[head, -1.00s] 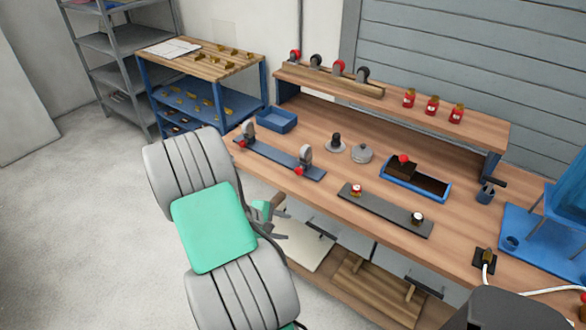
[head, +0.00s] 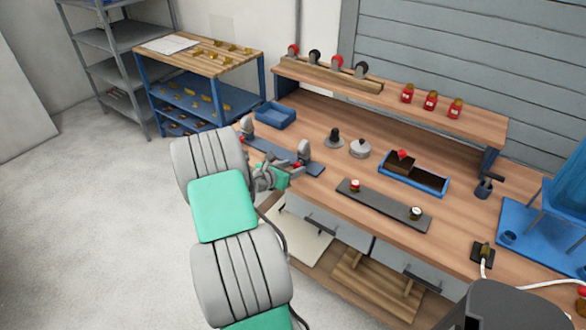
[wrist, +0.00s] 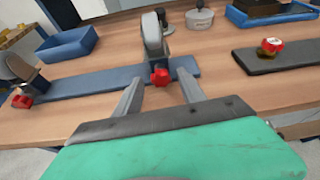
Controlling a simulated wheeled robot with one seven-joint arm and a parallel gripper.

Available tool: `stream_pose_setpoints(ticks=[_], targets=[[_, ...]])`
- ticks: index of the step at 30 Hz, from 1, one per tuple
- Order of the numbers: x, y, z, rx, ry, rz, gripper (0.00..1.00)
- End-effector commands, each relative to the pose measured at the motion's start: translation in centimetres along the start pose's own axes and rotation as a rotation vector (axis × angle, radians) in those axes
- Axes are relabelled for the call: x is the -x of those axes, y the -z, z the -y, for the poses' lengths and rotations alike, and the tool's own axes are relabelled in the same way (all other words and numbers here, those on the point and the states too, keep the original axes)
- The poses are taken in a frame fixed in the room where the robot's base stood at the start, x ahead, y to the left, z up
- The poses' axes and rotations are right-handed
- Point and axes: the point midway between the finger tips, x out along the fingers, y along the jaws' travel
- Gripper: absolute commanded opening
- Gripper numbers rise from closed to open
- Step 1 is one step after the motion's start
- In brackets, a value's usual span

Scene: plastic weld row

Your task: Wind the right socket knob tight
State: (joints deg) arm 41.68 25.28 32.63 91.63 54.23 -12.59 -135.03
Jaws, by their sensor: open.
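The right socket (head: 304,148) is a grey upright disc on a blue-grey bar (head: 265,148) at the bench's front left edge; it also shows in the wrist view (wrist: 153,34). Its red knob (wrist: 160,77) faces me at the socket's foot. My gripper (head: 292,170) is at the bench edge, in front of this socket. In the wrist view my gripper (wrist: 160,82) is open, its two fingers apart to the left and right of the red knob, pointing at it. I cannot tell whether either finger touches it. The left socket (wrist: 18,68) has a similar red knob (wrist: 22,101).
A blue tray (head: 276,115) stands behind the bar. A dark strip (head: 385,205) with two small fittings lies to the right. Behind are a grey round lidded pot (head: 360,148) and a blue bin (head: 430,183). An upper shelf (head: 470,127) spans the back.

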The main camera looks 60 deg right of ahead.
Motion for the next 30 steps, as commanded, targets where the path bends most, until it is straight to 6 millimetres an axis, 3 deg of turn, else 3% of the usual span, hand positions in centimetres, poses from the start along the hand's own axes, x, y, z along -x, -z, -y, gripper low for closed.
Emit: stream_pose_setpoints(ticks=[3, 10, 27, 30], targets=[[-0.99, -0.01, 0.03, 0.000, 0.000, 0.000, 0.48], [-1.12, 0.02, 0.02, 0.000, 0.000, 0.000, 0.48], [-1.07, 0.01, -0.03, -0.001, -0.001, -0.001, 0.02], [-1.06, 0.01, -0.06, -0.001, -0.002, 0.000, 0.00]])
